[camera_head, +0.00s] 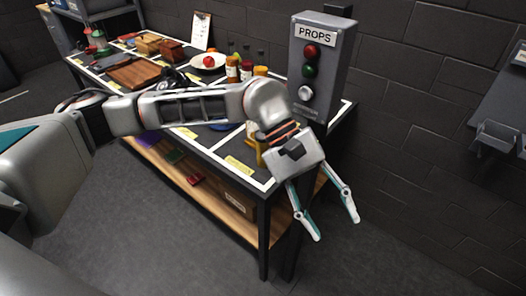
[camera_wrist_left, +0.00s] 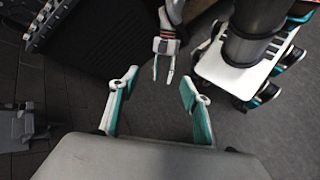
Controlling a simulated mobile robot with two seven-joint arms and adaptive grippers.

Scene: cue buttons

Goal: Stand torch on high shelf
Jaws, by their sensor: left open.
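I cannot pick out a torch for certain in either view. A grey metal shelf unit (camera_head: 95,14) stands at the far top left in the head view, with only its lower part in the frame. My left gripper (camera_head: 337,228) is open and empty. It hangs in the air off the near right corner of the prop table, pointing down. Its two spread fingers also show in the left wrist view (camera_wrist_left: 158,82). My right gripper (camera_wrist_left: 162,64) shows beyond them there, with a gap between its fingers and nothing seen in it.
The prop table (camera_head: 262,186) has white-lined sections with a cutting board (camera_head: 134,73), a plate (camera_head: 208,63) and bottles (camera_head: 232,70). A grey PROPS button box (camera_head: 318,70) stands at its right end. The lower wooden shelf (camera_head: 226,208) holds small coloured items. The floor in front is clear.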

